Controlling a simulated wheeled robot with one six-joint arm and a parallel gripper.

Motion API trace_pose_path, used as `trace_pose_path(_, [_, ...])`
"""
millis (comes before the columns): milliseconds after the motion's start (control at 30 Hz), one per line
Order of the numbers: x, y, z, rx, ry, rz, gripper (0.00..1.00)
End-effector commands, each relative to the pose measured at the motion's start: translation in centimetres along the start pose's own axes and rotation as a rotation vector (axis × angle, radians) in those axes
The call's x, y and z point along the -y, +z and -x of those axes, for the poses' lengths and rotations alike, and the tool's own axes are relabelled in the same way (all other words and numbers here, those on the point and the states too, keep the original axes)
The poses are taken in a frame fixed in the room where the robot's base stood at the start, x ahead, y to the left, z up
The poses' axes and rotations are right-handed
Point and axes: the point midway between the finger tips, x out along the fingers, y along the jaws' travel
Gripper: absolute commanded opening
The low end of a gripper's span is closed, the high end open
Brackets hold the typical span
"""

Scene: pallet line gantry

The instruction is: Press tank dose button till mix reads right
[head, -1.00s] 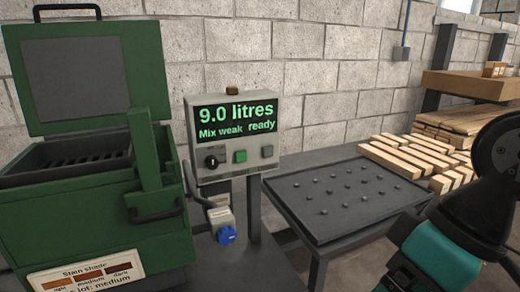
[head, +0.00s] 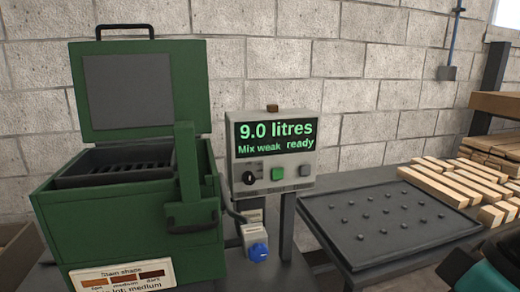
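The green tank (head: 130,210) stands at the left with its lid (head: 138,92) raised. To its right is a grey control box (head: 272,152) on a post. Its display (head: 274,136) reads "9.0 litres" and "Mix weak ready". Below the display are a black knob (head: 249,177), a green button (head: 278,174) and a grey button (head: 305,173). Small labels under them are too small to read. A card on the tank front (head: 122,276) shows stain shades and "lot: medium". Only part of my arm shows at the lower right; my gripper is not in view.
A dark studded tray table (head: 385,222) stands right of the control box. Light wood strips (head: 465,180) lie beyond it, beside shelving at the far right. A blue plug-like fitting (head: 258,252) sits below the control box. A block wall closes the back.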

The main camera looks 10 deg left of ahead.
Motion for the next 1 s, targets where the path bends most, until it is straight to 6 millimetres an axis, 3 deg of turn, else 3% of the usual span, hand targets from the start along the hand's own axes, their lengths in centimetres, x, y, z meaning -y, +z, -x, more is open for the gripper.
trace_pose_path(33, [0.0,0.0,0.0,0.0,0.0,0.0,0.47])
trace_pose_path(233, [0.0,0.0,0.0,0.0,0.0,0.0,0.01])
trace_pose_path(1000, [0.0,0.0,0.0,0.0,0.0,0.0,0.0])
